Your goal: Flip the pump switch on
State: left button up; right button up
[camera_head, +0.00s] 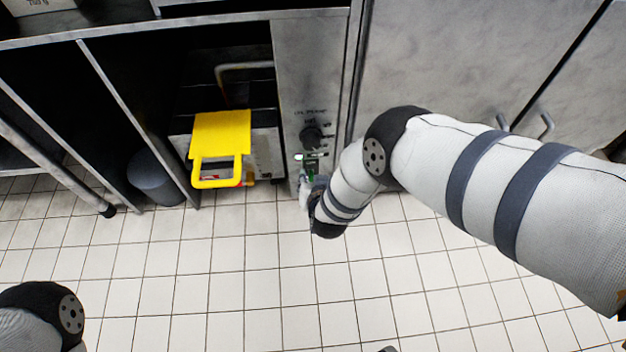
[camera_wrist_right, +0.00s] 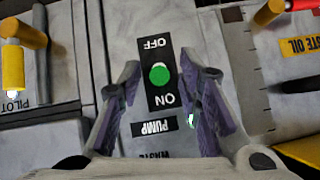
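The pump switch (camera_wrist_right: 160,74) is a round green knob on a black plate marked OFF and ON, shown upside down in the right wrist view. A PUMP label (camera_wrist_right: 154,126) is beside the ON end. I cannot tell which way the switch is set. My right gripper (camera_wrist_right: 161,70) is open and empty, its two purple-grey fingers on either side of the plate. Whether it touches the switch is unclear. In the head view my right gripper (camera_head: 307,186) is low at the panel, mostly hidden by its wrist. My left gripper is out of view.
The grey panel (camera_head: 300,60) has a black dial (camera_head: 312,137) above the switch. A yellow handled piece (camera_head: 220,135) sticks out left of it. A yellow-handled valve (camera_wrist_right: 12,66) and a WASTE OIL label (camera_wrist_right: 300,45) flank the switch. The tiled floor (camera_head: 230,270) in front is clear.

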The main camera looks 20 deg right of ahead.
jog(key=v, duration=1.2)
